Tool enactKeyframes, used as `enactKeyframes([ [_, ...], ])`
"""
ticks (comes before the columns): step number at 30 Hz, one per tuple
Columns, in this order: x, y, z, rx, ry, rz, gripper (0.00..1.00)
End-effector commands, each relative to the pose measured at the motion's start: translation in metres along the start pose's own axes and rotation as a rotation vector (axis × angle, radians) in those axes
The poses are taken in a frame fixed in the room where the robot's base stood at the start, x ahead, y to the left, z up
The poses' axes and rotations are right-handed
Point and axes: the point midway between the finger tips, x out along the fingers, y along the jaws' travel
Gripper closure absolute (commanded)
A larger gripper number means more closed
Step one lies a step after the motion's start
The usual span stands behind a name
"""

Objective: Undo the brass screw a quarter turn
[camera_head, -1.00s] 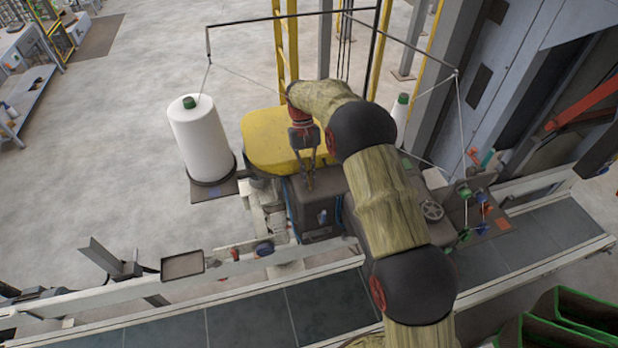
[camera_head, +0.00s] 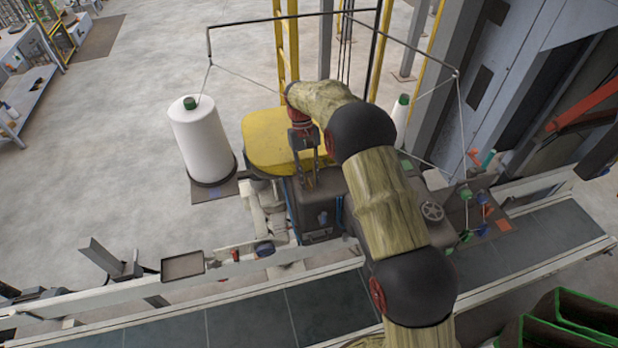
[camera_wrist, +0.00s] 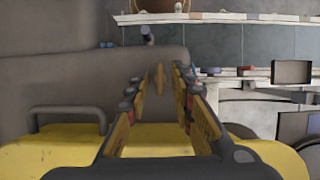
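The brass screw (camera_wrist: 160,78) shows in the wrist view as a small upright brass-coloured piece near the grey machine housing (camera_wrist: 60,88). My gripper (camera_wrist: 159,76) is open, with its yellow-padded fingers on either side of the screw's line. A gap shows between the screw and each finger, and I see no contact. Whether the fingertips reach fully around it is hard to tell. In the head view my gripper (camera_head: 309,182) points down at the dark machine head (camera_head: 322,205); the screw is too small to make out clearly there.
A yellow machine cover (camera_head: 262,148) lies behind the head. A white thread cone (camera_head: 203,140) stands to its left and a handwheel (camera_head: 432,211) sits to its right. A conveyor (camera_head: 250,318) runs in front. A grey handle (camera_wrist: 68,112) rises beside the yellow cover.

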Motion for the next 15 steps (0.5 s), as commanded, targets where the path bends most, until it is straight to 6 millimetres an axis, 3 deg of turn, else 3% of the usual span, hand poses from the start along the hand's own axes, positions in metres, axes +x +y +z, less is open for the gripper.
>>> enactKeyframes([
  [9, -0.002, 0.000, 0.000, 0.000, 0.000, 0.000, 0.75],
  [15, -0.028, 0.000, -0.001, 0.000, 0.002, 0.000, 0.75],
])
